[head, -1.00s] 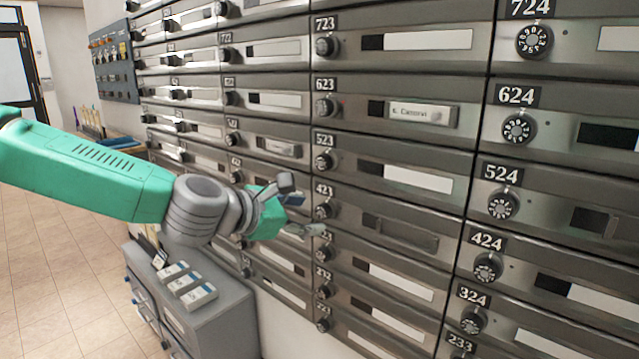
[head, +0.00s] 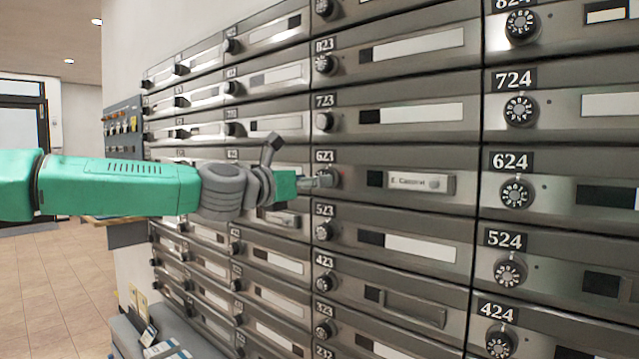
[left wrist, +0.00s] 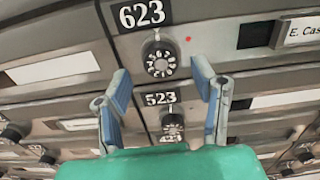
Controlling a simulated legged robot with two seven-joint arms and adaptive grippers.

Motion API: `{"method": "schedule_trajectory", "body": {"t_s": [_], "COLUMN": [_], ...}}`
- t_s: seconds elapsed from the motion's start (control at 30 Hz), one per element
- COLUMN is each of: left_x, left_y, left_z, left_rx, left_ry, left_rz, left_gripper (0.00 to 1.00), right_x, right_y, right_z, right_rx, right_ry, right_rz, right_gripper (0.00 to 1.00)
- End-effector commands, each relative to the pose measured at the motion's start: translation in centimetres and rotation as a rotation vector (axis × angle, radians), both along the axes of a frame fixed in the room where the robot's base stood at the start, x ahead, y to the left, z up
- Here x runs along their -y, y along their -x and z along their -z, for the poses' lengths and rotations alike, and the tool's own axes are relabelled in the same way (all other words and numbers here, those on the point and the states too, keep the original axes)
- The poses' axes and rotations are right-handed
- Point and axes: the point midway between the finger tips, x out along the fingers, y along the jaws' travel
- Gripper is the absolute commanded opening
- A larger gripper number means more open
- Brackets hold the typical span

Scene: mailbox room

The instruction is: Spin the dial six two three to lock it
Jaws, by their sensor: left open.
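The black dial of mailbox 623 (left wrist: 160,61) has white markings and sits just below its number plate (left wrist: 142,14) in the left wrist view. A small red light (left wrist: 187,39) shows beside it. In the head view my left gripper (head: 322,180) largely covers this dial. Mailbox 623 (head: 462,199) carries a name label (head: 415,182), and its door looks closed. My left gripper (left wrist: 161,72) is open, its two fingers on either side below the dial in the wrist view, with nothing held. I cannot tell whether the fingertips touch the dial. My right gripper is not in view.
Similar dials lie close by, such as dial 523 (left wrist: 172,127) below and dial 624 (head: 515,194) to the right. A panel with hanging items (head: 122,127) is on the far left wall. A grey cabinet (head: 128,338) stands low at left. Tiled floor (head: 62,285) is open.

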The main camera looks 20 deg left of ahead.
Motion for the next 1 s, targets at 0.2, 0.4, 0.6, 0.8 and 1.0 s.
{"method": "schedule_trajectory", "body": {"t_s": [0.2,0.4,0.6,0.8,1.0], "left_x": [0.9,1.1,1.1,1.0,1.0], "left_y": [-2.0,-2.3,-2.3,-2.3,-2.3], "left_z": [0.0,0.0,0.0,0.0,0.0], "left_rx": [0.001,0.0,0.0,0.0,0.008], "left_ry": [-0.002,-0.001,-0.001,-0.001,-0.017], "left_rz": [0.0,0.001,0.001,0.0,-0.001], "left_gripper": [0.53,0.53,0.32,0.04,0.04], "right_x": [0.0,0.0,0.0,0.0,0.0], "right_y": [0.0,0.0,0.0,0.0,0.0], "right_z": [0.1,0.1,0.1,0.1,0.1], "right_rx": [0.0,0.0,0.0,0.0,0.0], "right_ry": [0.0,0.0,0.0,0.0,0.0], "right_rz": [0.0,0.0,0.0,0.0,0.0], "right_gripper": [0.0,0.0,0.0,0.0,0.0]}}
